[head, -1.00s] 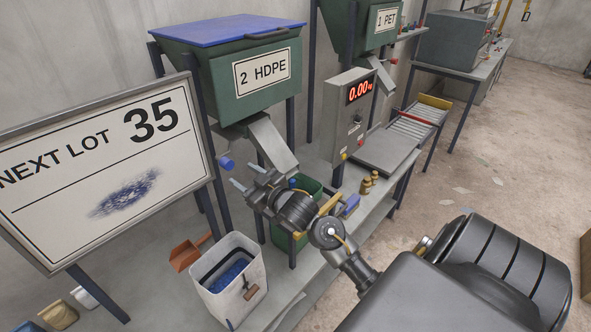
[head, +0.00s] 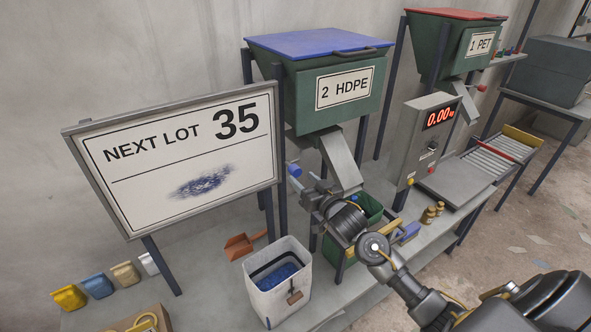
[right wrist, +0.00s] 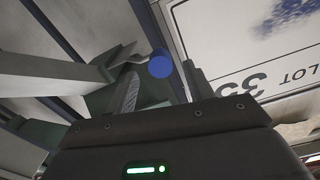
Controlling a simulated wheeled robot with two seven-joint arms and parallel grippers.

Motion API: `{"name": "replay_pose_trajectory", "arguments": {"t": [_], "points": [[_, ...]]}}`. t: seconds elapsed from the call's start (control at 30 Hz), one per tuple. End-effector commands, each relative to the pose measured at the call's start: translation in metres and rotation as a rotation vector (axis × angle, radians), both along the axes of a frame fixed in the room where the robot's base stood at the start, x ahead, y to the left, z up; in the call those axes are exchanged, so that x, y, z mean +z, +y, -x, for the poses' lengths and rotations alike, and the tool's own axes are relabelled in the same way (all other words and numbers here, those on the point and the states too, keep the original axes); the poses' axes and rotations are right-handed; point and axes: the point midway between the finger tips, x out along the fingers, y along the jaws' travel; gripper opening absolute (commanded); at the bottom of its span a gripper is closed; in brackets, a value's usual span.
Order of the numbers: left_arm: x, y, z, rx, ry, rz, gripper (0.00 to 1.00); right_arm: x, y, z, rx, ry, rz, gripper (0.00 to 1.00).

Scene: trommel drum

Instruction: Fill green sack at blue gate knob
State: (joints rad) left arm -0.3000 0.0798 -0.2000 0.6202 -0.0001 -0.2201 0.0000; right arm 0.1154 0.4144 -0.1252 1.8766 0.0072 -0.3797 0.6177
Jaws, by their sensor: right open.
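The blue gate knob (head: 294,170) sticks out at the left of the metal chute (head: 341,160) under the hopper marked 2 HDPE. My right gripper (head: 305,182) is open, its fingertips just below and right of the knob. In the right wrist view the knob (right wrist: 159,65) appears between the two fingers, which are not closed on it. The green sack (head: 372,206) stands open below the chute, partly hidden behind my right wrist. Its contents cannot be made out. My left gripper is out of view.
A white bin (head: 258,298) with blue flakes stands at the front, an orange scoop (head: 240,246) behind it. The lot board (head: 120,190) reads 35. Right of the chute are a scale reading 0.00 (head: 440,117) and small brass weights (head: 430,215).

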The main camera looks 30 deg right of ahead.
Motion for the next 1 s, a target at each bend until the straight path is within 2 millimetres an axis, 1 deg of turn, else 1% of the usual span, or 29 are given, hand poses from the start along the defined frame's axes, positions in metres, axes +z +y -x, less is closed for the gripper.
{"name": "replay_pose_trajectory", "arguments": {"t": [0.03, 0.1, 0.2, 0.3, 0.43, 0.67, 0.7, 1.0], "points": [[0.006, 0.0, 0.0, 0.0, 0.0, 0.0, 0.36, 0.004, 0.0, -0.011, -0.001, -0.001, -0.001, 0.52], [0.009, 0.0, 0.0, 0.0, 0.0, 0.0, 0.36, 0.003, 0.001, -0.022, -0.001, -0.001, -0.001, 0.52], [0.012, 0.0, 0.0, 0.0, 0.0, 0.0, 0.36, 0.002, 0.003, -0.035, -0.001, -0.001, -0.001, 0.52], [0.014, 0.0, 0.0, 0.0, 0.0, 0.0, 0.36, 0.002, 0.003, -0.044, -0.001, -0.001, -0.001, 0.52], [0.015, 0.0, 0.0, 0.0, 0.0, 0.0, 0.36, 0.0, 0.004, -0.049, 0.0, -0.001, 0.0, 0.52], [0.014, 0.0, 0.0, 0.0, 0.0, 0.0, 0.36, 0.0, 0.004, -0.05, 0.0, 0.0, 0.001, 0.52], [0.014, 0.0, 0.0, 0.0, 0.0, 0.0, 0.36, 0.0, 0.004, -0.05, 0.0, 0.0, 0.001, 0.51], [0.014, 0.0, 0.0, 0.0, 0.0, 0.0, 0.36, 0.0, 0.004, -0.05, 0.0, 0.0, 0.0, 0.12]]}}
